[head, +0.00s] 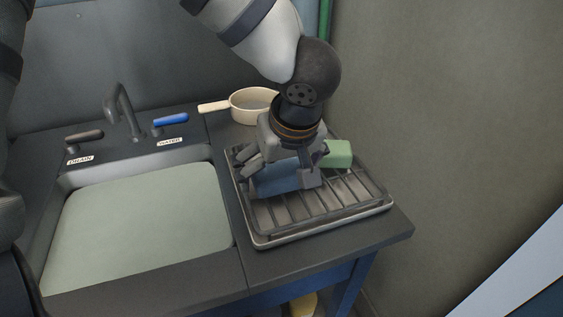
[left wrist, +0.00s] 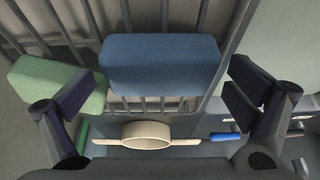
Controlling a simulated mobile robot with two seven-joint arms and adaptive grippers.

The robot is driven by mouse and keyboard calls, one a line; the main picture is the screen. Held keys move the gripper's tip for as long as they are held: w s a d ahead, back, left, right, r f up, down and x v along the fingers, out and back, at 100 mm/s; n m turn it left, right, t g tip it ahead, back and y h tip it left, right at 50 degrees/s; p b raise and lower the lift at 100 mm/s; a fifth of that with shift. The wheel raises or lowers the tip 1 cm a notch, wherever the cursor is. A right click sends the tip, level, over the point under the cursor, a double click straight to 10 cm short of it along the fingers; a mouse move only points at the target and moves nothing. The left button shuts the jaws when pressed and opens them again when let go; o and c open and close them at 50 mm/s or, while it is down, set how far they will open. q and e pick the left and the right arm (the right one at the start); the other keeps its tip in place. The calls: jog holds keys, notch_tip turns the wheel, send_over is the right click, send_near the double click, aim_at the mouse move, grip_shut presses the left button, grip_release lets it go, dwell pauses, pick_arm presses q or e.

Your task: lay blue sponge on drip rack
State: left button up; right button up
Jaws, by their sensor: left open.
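The blue sponge (head: 283,179) lies on the drip rack (head: 345,209), on its left half. It also shows in the left wrist view (left wrist: 160,64), lying across the bars. My left gripper (head: 284,177) is right above the blue sponge in the head view, with its fingers at either side of it. A green sponge (head: 337,154) lies on the rack beside the blue one and shows close to one finger in the wrist view (left wrist: 55,84). My right gripper is not in view.
A cream pan (head: 252,105) stands behind the rack. To the left are a sink with a pale green basin (head: 140,225), a faucet (head: 122,112), a blue water lever (head: 171,119) and a dark drain lever (head: 84,136). A wall (head: 430,110) rises on the right.

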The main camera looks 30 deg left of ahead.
pick_arm(q)
jog(key=v, duration=1.2)
